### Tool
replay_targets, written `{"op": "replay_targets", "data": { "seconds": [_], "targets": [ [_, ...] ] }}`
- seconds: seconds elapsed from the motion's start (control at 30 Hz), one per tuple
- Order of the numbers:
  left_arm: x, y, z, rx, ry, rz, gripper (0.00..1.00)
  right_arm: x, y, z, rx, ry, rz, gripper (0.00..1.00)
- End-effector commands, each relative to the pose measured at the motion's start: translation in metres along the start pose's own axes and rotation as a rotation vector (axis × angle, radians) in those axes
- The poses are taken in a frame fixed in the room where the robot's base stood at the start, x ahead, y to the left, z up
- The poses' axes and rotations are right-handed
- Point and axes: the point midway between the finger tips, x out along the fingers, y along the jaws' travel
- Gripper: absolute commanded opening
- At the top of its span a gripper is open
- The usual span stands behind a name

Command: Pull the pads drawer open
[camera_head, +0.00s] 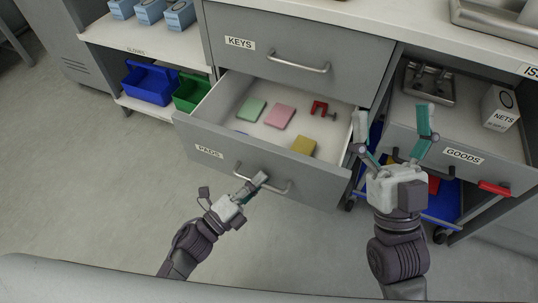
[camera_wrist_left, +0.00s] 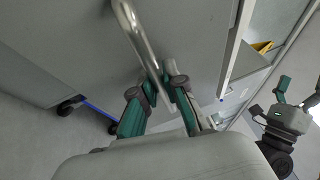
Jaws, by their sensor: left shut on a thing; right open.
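The pads drawer (camera_head: 215,148) is pulled out from the cabinet, with its "PADS" label at the left of its front. Inside lie a green pad (camera_head: 251,109), a pink pad (camera_head: 280,116), a yellow pad (camera_head: 303,146) and a red clamp-like object (camera_head: 321,108). My left gripper (camera_head: 258,182) is shut on the drawer's bar handle (camera_head: 279,190). The handle (camera_wrist_left: 136,30) runs between its fingers (camera_wrist_left: 163,100) in the left wrist view. My right gripper (camera_head: 396,122) is open and empty, upright beside the drawer's right end.
The keys drawer (camera_head: 350,68) above is shut. At right is the goods drawer (camera_head: 480,150), with a red handle (camera_head: 495,188) near it. Blue bin (camera_head: 150,86) and green bin (camera_head: 190,94) stand on the left shelf. The floor (camera_head: 90,190) at left is clear.

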Motion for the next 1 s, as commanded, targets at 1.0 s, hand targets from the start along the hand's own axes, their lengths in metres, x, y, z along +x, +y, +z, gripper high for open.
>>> {"op": "replay_targets", "data": {
  "seconds": [1.0],
  "targets": [
    [-0.049, -0.009, -0.019, 0.001, -0.001, 0.001, 0.23, -0.004, 0.005, 0.041, -0.010, -0.242, 0.009, 0.90]
  ]
}}
